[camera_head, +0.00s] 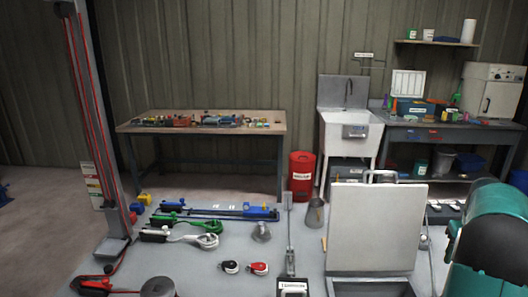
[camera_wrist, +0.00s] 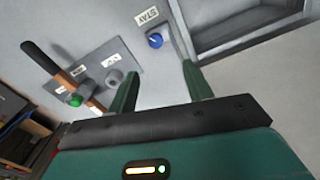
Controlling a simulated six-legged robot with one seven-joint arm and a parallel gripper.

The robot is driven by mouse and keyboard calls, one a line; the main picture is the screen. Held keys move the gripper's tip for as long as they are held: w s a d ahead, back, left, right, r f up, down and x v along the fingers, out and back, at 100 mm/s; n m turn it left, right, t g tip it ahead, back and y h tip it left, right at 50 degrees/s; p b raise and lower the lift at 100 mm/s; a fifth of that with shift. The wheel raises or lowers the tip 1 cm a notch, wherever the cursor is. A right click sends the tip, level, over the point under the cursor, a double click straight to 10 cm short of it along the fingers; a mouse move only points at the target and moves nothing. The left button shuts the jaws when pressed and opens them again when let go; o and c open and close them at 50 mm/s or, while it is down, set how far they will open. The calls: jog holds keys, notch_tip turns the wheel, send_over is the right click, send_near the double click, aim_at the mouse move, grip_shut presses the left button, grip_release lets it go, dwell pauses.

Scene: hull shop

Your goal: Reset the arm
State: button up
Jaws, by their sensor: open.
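My gripper (camera_wrist: 158,76) shows in the wrist view with its two green fingers apart and nothing between them. Beyond the fingertips is a pale grey surface with a blue knob (camera_wrist: 155,41) on a small labelled plate. To the left is a grey plate (camera_wrist: 92,70) with a green knob (camera_wrist: 75,100), grey knobs and a brown bar or handle (camera_wrist: 62,72) lying across it. The fingers appear apart from these. In the head view my teal arm fills the lower right; the fingers are hidden there.
A raised white panel (camera_head: 377,228) stands over a grey frame at front right, near my arm. A workbench (camera_head: 140,126) with small items, a red bin (camera_head: 301,172), a sink (camera_head: 350,135) and a cluttered bench (camera_head: 400,124) line the back. Cables and tools lie on the grey surface at left.

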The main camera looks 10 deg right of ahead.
jog(key=a+r+n+t, duration=0.1)
jog(key=a+r, duration=0.3)
jog(key=a, duration=0.5)
jog(key=a+r+t, duration=0.1)
jog(key=a+r, duration=0.3)
jog(key=a, duration=0.5)
jog(key=a+r+n, duration=0.1)
jog(key=a+r, duration=0.3)
jog(key=a, duration=0.5)
jog(key=s+a+f+n+t, duration=0.1)
jog(key=s+a, duration=0.6)
jog(key=a, duration=0.3)
jog(key=s+a+f+n+t, duration=0.1)
jog(key=s+a+n+t, duration=0.1)
jog(key=s+a, duration=0.5)
jog(key=a, duration=0.4)
jog(key=shift+s+f+t, duration=0.25)
jog(key=shift+f+t, duration=0.05)
jog(key=shift+f, duration=0.1)
jog(key=shift+c, duration=0.3)
